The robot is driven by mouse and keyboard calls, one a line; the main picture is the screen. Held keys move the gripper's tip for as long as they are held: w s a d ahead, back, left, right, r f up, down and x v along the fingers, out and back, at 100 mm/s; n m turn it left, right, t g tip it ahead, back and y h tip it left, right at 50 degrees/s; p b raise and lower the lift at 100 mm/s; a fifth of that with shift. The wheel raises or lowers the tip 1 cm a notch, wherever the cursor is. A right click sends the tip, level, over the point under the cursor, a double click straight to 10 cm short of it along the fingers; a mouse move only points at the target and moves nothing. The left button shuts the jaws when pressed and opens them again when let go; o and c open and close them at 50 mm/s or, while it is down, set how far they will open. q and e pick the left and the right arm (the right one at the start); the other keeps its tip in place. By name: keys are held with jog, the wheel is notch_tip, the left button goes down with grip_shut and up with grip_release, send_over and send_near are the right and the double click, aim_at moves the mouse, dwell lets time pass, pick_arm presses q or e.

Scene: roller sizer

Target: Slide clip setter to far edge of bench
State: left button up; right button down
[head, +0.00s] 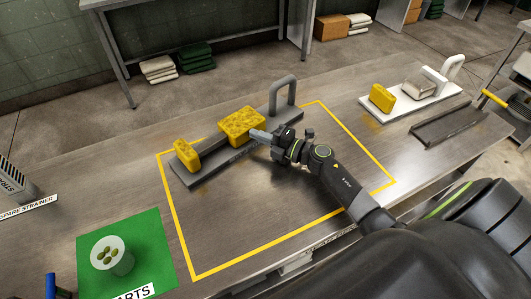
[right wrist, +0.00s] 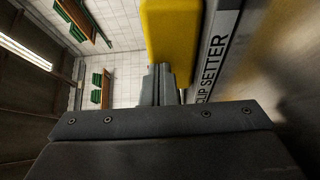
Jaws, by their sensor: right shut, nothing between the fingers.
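The clip setter (head: 212,164) is a long dark grey base with a small yellow block, a larger yellow block (head: 241,122) and a grey loop handle (head: 283,87). In the head view it lies slantwise across the far part of a yellow-outlined area on the bench. Its name label (right wrist: 213,62) shows in the right wrist view. My right gripper (head: 256,134) is shut and empty at the near side of the larger yellow block; its fingers (right wrist: 158,84) appear close to a yellow block in the wrist view. I cannot tell whether they touch. My left gripper is out of view.
A white-based device (head: 410,103) and a dark tray (head: 449,125) stand at the right. The near part of the yellow outline (head: 188,258) encloses bare bench.

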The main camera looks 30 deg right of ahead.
aim_at(249, 110)
jog(key=w+b, duration=0.1)
jog(key=w, duration=0.2)
jog(key=w+d+b, duration=0.1)
jog(key=w+b, duration=0.1)
jog(key=w, duration=0.2)
jog(key=w+d+b, duration=0.1)
jog(key=w, duration=0.2)
jog(key=shift+w+d+f, duration=0.15)
jog(key=shift+f, duration=0.05)
jog(key=shift+w+d+r+b, duration=0.1)
jog(key=shift+w+r+b, duration=0.15)
jog(key=shift+w, duration=0.35)
jog(key=shift+f, duration=0.1)
